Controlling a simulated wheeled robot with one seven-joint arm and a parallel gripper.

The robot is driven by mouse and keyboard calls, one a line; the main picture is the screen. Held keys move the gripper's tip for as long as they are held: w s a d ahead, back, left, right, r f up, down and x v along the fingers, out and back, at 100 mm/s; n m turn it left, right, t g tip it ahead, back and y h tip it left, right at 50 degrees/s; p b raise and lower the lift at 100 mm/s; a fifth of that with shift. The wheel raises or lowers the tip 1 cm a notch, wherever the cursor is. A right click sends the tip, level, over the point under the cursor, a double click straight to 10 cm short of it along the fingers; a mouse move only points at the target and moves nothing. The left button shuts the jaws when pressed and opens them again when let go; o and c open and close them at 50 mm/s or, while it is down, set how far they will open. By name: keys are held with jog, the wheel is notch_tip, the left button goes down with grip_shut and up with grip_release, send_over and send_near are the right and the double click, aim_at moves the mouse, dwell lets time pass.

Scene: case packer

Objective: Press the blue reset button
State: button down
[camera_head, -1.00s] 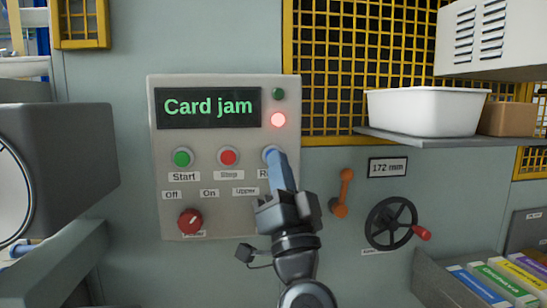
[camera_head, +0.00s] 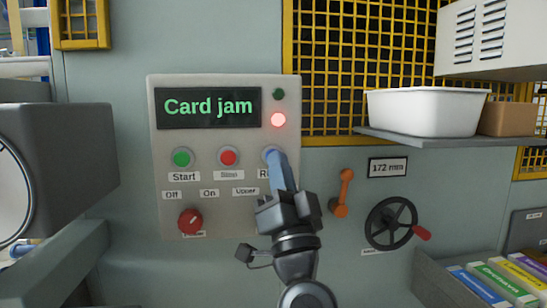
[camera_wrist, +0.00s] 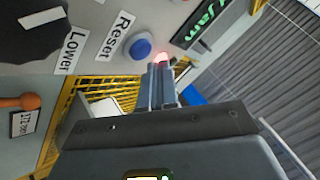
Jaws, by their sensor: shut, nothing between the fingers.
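The blue reset button (camera_wrist: 141,46) sits in a pale ring beside the label "Reset" in the wrist view. In the head view my gripper (camera_head: 277,156) reaches up to the panel and covers most of this button and its label. My gripper is shut and empty, its two fingers together. In the wrist view its fingertips (camera_wrist: 160,68) are close beside the button. I cannot tell whether they touch it. The grey control panel (camera_head: 225,140) has a display (camera_head: 208,107) reading "Card jam". A red lamp (camera_head: 278,120) is lit, and the green lamp (camera_head: 279,94) above it is dark.
A green start button (camera_head: 182,157) and a red stop button (camera_head: 228,156) are left of my gripper. A red knob (camera_head: 190,221) is below them. To the right are an orange lever (camera_head: 345,190), a handwheel (camera_head: 391,223) and a shelf (camera_head: 450,136) with a white tub (camera_head: 425,112).

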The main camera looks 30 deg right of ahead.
jog(key=shift+w, duration=0.1)
jog(key=shift+w+d, duration=0.15)
jog(key=shift+w, duration=0.15)
jog(key=shift+w+d, duration=0.15)
jog(key=shift+w, duration=0.25)
dwell(0.9)
jog(key=shift+s, duration=0.1)
jog(key=shift+s+a+p, duration=0.3)
jog(key=shift+s, duration=0.4)
jog(key=shift+s, duration=0.1)
jog(key=s, duration=0.1)
jog(key=s+a+p, duration=0.1)
jog(key=s, duration=0.1)
jog(key=s+p, duration=0.1)
jog(key=shift+s+a, duration=0.25)
jog(key=shift+s, duration=0.05)
dwell(0.8)
